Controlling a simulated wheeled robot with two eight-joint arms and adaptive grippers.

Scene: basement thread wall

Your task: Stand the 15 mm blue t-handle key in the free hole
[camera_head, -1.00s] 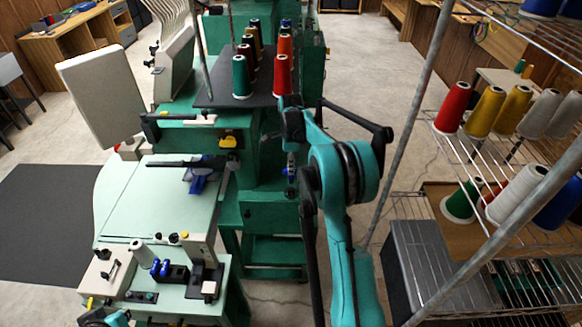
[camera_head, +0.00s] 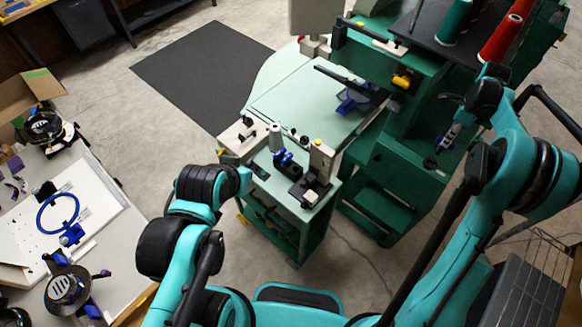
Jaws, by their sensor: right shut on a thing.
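My right gripper (camera_head: 447,139) hangs below its wrist right of centre, in front of the green machine. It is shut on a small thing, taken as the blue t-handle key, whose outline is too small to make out. A small black block with blue handles (camera_head: 287,158) stands on the pale green bench top (camera_head: 268,174), left of and apart from the right gripper. I cannot make out the free hole. My left arm comes in at the lower left, and its wrist (camera_head: 236,181) is in front of the bench's left edge. Its fingers are hidden.
A white spool (camera_head: 275,138) and a black fixture with a pale block (camera_head: 311,196) stand beside the blue handles. The green machine (camera_head: 398,165) rises behind. A cluttered table (camera_head: 110,205) is at the left. Floor is open between table and bench.

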